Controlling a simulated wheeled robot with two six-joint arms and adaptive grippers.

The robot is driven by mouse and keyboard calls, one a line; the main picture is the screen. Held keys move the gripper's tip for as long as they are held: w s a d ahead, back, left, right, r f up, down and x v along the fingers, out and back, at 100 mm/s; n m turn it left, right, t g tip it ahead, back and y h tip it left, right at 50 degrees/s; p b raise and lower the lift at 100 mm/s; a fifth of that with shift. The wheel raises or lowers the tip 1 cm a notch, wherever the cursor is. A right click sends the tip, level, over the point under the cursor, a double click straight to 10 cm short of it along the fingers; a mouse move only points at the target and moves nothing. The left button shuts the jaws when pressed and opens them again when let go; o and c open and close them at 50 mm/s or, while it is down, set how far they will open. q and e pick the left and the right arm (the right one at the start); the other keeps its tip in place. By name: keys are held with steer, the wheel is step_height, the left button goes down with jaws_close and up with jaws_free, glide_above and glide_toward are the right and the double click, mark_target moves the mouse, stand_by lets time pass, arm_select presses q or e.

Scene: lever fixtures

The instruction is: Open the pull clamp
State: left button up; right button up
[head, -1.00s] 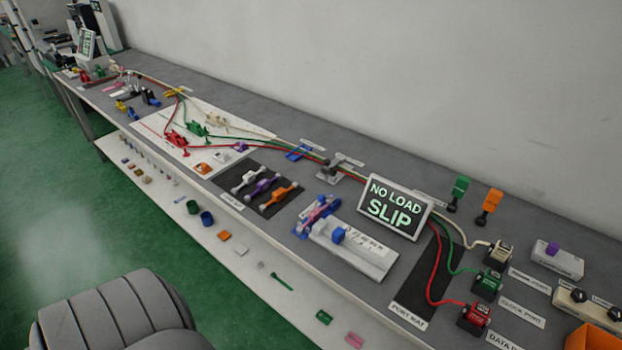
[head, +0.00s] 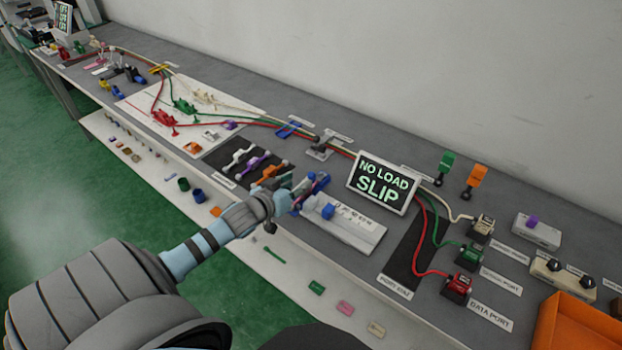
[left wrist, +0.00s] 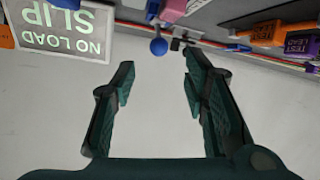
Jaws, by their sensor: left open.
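What looks like the pull clamp is a blue and pink lever fixture (head: 318,184) at the left end of a pale tester base (head: 352,238) in the head view. My left gripper (head: 293,190) is right beside it, on its near left side, and partly covers it. In the left wrist view my left gripper (left wrist: 155,78) is open with nothing between its fingers. A pink part (left wrist: 172,10) and a blue ball knob (left wrist: 158,46) lie just beyond the fingertips, apart from them. I cannot tell the lever's exact position. My right gripper is not in view.
The NO LOAD SLIP sign (head: 383,182) stands behind the tester base. A dark mat with several coloured connectors (head: 262,165) is to the left. Cables run along the bench to ports (head: 463,284) on the right. An orange bin (head: 575,325) sits at far right.

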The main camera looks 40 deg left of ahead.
mark_target(309, 177)
arm_select(q)
steer(key=b+x, duration=0.3)
steer(key=x, duration=0.5)
steer(key=shift+f, duration=0.25)
steer(key=shift+w, duration=0.4)
jaws_close()
